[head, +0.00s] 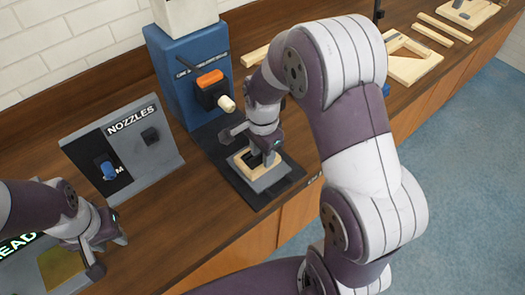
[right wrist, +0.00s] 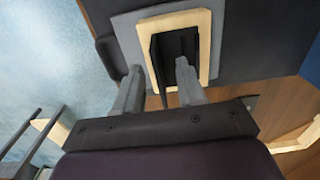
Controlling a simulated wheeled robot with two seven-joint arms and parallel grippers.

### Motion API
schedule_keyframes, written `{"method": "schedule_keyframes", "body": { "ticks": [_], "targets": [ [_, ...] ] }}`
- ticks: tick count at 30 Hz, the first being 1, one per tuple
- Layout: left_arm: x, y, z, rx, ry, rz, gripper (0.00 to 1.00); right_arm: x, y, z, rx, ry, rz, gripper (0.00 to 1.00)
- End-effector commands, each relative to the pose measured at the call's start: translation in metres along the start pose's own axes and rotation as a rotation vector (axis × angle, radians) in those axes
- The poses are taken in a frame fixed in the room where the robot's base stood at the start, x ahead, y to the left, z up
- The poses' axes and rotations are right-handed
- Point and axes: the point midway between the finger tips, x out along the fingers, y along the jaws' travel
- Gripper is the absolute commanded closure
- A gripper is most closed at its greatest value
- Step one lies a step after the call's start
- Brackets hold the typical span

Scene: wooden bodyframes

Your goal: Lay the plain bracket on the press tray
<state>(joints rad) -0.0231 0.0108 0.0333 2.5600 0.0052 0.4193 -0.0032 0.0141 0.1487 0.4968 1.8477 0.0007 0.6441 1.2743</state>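A pale wooden frame-shaped piece with a dark middle, which looks like the bracket (head: 243,164), lies on the grey press tray (head: 268,181) in front of the blue press. The right wrist view also shows the frame (right wrist: 205,50) lying flat on the grey tray (right wrist: 125,28). My right gripper (right wrist: 158,70) is low over it. Its two fingers are apart, one outside the frame's left bar and one over the dark opening. Contact with the wood cannot be told. My left gripper (head: 112,252) is open and empty at the lower left, away from the tray.
The blue press (head: 178,75) with an orange-and-cream head stands behind the tray. A NOZZLES stand (head: 125,145) is to the left. Wooden pieces (head: 412,62) lie on the bench at the back right. The bench's front edge is close to the tray.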

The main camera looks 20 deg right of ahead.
Motion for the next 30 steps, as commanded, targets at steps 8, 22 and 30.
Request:
{"method": "schedule_keyframes", "body": {
  "ticks": [8,22,30],
  "targets": [
    [0.001,0.0,0.0,0.0,0.0,0.0,0.64,-0.013,-0.001,0.0,0.0,0.001,-0.004,0.6],
    [-0.024,0.0,-0.003,0.0,0.001,0.0,0.64,-0.127,0.0,0.0,0.0,0.0,0.0,0.6],
    [-0.024,0.0,-0.003,0.0,0.0,0.0,0.64,-0.127,0.0,0.0,0.0,0.0,0.001,0.6]
  ]
}}
